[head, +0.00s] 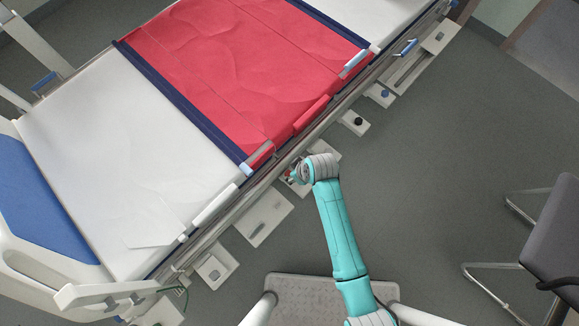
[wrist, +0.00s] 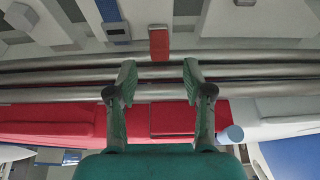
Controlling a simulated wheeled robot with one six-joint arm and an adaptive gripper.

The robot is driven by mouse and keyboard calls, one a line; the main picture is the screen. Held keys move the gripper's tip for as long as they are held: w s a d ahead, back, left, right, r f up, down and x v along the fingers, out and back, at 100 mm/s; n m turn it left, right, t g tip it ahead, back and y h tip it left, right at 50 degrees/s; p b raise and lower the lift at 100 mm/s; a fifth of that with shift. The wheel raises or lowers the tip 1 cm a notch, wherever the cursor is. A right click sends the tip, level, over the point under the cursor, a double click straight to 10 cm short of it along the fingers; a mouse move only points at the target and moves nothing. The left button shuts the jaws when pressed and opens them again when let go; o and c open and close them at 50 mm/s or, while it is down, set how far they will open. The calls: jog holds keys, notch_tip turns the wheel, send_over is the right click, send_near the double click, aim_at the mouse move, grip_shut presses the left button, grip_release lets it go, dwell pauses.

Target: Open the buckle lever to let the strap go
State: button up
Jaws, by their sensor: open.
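My gripper (head: 297,173) is at the side of the bed, beside the rails. In the wrist view my gripper (wrist: 158,78) is open, its two fingers apart with nothing between them. A small red block (wrist: 159,42), which looks like the buckle lever, sits on a pale panel just beyond the fingertips, roughly centred between them and apart from them. A dark blue strap (head: 185,105) crosses the bed over the edge of the red cover and ends in a light blue piece (head: 246,169) near the rails. I cannot tell how the strap meets the buckle.
Metal rails (wrist: 60,66) run along the bed side, close to my fingers. Several panels with fittings (head: 264,217) stick out below the bed edge. A chair (head: 553,235) stands at the right. The floor (head: 440,160) between is clear.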

jog(key=x, duration=0.6)
jog(key=shift+w+a+f, duration=0.1)
jog(key=shift+f, duration=0.1)
jog(key=shift+c, duration=0.2)
grip_shut()
